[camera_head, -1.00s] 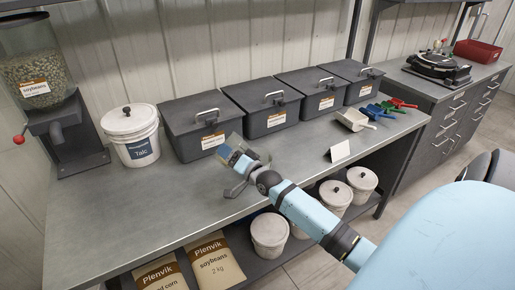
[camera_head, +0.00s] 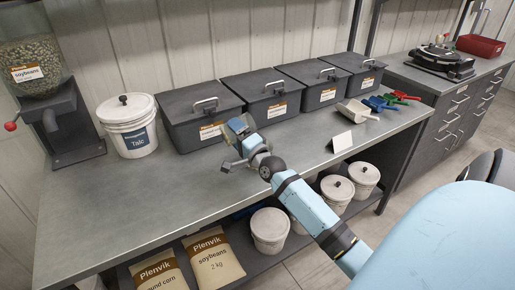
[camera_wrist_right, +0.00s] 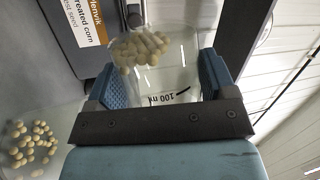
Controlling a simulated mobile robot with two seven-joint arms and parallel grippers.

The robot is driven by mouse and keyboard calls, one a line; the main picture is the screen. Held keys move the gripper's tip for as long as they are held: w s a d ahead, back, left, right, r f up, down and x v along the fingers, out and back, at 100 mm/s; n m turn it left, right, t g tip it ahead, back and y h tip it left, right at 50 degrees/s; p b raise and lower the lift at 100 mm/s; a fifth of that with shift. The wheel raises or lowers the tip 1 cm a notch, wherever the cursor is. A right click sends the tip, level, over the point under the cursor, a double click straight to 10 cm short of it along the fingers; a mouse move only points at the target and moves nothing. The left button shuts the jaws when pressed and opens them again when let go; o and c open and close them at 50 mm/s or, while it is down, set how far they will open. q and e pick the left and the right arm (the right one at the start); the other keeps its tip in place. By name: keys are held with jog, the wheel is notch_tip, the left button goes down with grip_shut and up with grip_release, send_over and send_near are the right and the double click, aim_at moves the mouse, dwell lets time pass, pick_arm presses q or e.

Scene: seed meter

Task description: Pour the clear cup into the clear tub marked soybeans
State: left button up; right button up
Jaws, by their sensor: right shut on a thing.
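My right gripper (camera_head: 240,140) is above the bench in front of the dark lidded bins. It is shut on the clear cup (camera_wrist_right: 165,75), which fills the middle of the right wrist view. The cup carries a "100 ml" mark and holds pale beans gathered towards its far end. At the lower left of that view, more pale beans lie in what looks like a round clear vessel (camera_wrist_right: 60,118); no label on it can be read. In the head view, a clear hopper (camera_head: 30,62) labelled soybeans stands at the far left. My left gripper is out of view.
A white Talc bucket (camera_head: 128,128) and several dark bins (camera_head: 200,110) line the back of the bench (camera_head: 110,210). Scoops (camera_head: 378,104) and a blank card (camera_head: 341,143) lie to the right. The bench front at left is clear.

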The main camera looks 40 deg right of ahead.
jog(key=shift+d+f+m+h, duration=0.15)
jog(key=shift+f+m+h, duration=0.25)
jog(key=shift+m, duration=0.6)
jog(key=shift+s+d+r+m, duration=0.1)
jog(key=shift+d+r+m, duration=0.1)
jog(key=shift+r+m, duration=0.3)
jog(key=shift+f+m+h, duration=0.15)
jog(key=shift+m+h, duration=0.15)
jog(key=shift+h, duration=0.1)
jog(key=shift+d+r+m, duration=0.15)
jog(key=shift+r+m, duration=0.05)
jog(key=shift+m, duration=0.3)
jog(key=shift+s+d+r+m+h, duration=0.1)
jog(key=shift+d+r+m+h, duration=0.15)
jog(key=shift+m+h, duration=0.4)
jog(key=shift+s+d+r+m+t+h+p, duration=0.15)
jog(key=shift+d+m+h+p, duration=0.1)
jog(key=shift+m, duration=0.35)
jog(key=shift+w+d+r+m+t+h+p, duration=0.1)
jog(key=shift+m+t+p, duration=0.1)
jog(key=shift+m, duration=0.35)
